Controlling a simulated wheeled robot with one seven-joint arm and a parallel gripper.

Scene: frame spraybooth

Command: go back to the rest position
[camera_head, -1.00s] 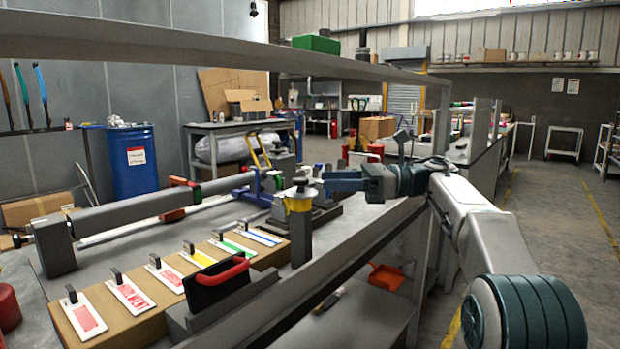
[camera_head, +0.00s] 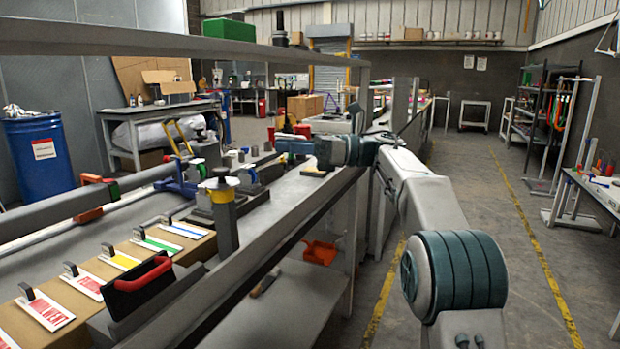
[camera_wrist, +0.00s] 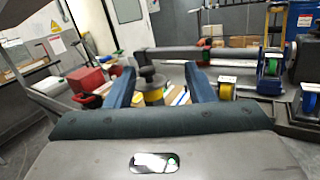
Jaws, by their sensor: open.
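My gripper (camera_head: 278,147) is at the end of my arm, over the workbench (camera_head: 262,217), in the head view. In the wrist view my gripper (camera_wrist: 160,84) shows two blue fingers spread apart with nothing held between them. A grey post with a yellow band and round top (camera_head: 222,192) stands on the bench, to the left of and nearer than the gripper in the head view. In the wrist view a similar round-topped, yellow-banded post (camera_wrist: 152,88) shows between the fingers, beyond them. I cannot tell the exact distance.
A long overhead rail (camera_head: 150,42) spans the bench. A row of colour-marked cards lies on a cardboard box (camera_head: 95,262). A black holder with a red handle (camera_head: 143,288) stands beside it. An orange dustpan (camera_head: 320,252) lies on the lower shelf. The floor aisle (camera_head: 480,220) at right is clear.

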